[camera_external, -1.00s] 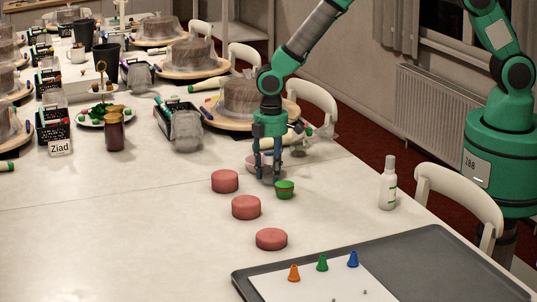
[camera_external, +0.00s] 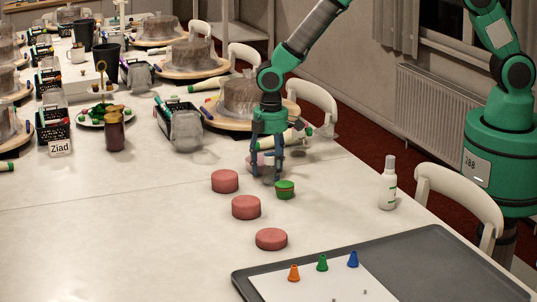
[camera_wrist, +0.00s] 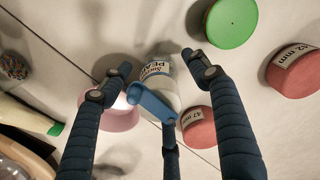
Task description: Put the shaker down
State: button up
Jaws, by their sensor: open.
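The shaker, a small pale jar with a printed label and an open-looking blue flap lid, shows between my fingers in the wrist view (camera_wrist: 158,82). In the external view the shaker (camera_external: 268,173) is partly hidden behind the fingers and appears to stand upright on the white table (camera_external: 150,225). My gripper (camera_external: 266,165) is low over the table, pointing down. In the wrist view my gripper (camera_wrist: 158,76) is open, with its fingers spread around the shaker and a gap on both sides.
A green-topped round piece (camera_external: 285,189) stands just right of the shaker. A pink round piece (camera_wrist: 118,113) is close on the other side. Red discs (camera_external: 225,181) lie nearby. A white bottle (camera_external: 388,184) and grey tray (camera_external: 430,260) are to the right. A turntable (camera_external: 228,124) stands behind.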

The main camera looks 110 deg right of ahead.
notch_tip(320, 180, up, 11)
jog(key=shift+r+p, duration=0.1)
jog(key=shift+p, duration=0.85)
jog(key=shift+a+r, duration=0.1)
jog(key=shift+r, duration=0.1)
jog(key=s+a+r+t, duration=0.1)
jog(key=s+a+r, duration=0.4)
jog(key=r, duration=0.5)
jog(key=s+a+r+t, duration=0.1)
jog(key=s+a+r, duration=0.2)
jog(key=a+r, duration=0.55)
jog(key=s+a+r+t, duration=0.1)
jog(key=s+a+r, duration=0.3)
jog(key=r, duration=0.7)
jog(key=s+a+r+t, duration=0.1)
jog(key=s+a, duration=0.3)
jog(key=s, duration=0.5)
jog(key=s+a+r, duration=0.4)
jog(key=s, duration=0.5)
jog(key=s+a+r+t, duration=0.1)
jog(key=s+a+r, duration=0.2)
jog(key=s, duration=0.6)
jog(key=shift+s+a+t, duration=0.15)
jog(key=shift+a+t, duration=0.15)
jog(key=shift+a, duration=0.5)
jog(key=shift+r, duration=0.1)
